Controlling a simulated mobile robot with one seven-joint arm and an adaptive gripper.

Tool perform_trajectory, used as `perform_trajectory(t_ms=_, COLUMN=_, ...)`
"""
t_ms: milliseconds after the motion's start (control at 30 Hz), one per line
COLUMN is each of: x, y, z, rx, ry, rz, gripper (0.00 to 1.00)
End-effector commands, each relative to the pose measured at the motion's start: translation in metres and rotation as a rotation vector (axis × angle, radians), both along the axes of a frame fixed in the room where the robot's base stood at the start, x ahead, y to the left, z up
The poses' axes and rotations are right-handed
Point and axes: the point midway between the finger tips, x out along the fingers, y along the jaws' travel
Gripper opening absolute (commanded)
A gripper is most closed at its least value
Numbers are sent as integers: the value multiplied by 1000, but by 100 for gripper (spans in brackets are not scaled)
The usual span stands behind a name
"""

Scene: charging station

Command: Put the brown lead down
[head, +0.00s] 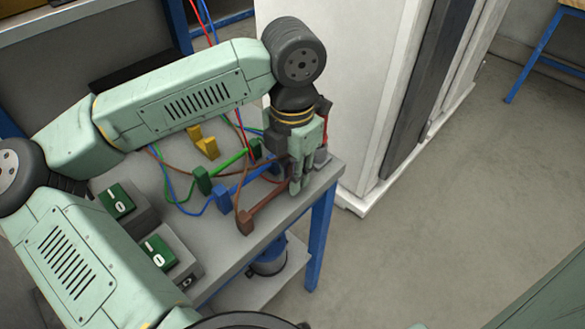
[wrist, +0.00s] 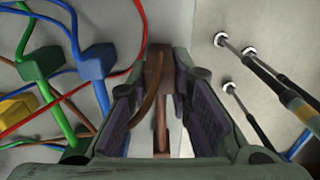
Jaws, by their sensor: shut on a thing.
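The brown lead (head: 268,208) has a brown block-shaped plug at its near end, by the bench's front right edge. Its straight brown part runs up to my gripper (head: 297,186). My gripper points down over the right end of the bench and is shut on the brown lead. In the wrist view the brown plug (wrist: 158,68) shows between the two fingers, with a thin brown cable curving beside it. The fingers hide part of the lead. I cannot tell whether the lead touches the bench top.
Green (head: 203,180), blue (head: 222,197) and yellow (head: 205,143) leads lie left of my gripper on the grey bench (head: 310,190). Two green-topped switch boxes (head: 117,201) stand nearer. A white cabinet (head: 330,80) rises behind. Dark rods (wrist: 262,80) show at right in the wrist view.

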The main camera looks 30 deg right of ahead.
Motion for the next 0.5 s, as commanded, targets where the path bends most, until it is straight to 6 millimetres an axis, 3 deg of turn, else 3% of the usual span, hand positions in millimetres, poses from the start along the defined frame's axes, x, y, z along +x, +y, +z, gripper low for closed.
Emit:
perform_trajectory(t_ms=300, x=0, y=0, z=-4, rx=0, ry=-1, rz=0, gripper=0)
perform_trajectory(t_ms=333, x=0, y=0, z=-4, rx=1, ry=-2, rz=0, gripper=20)
perform_trajectory(t_ms=500, x=0, y=0, z=-2, rx=0, ry=-1, rz=0, gripper=31)
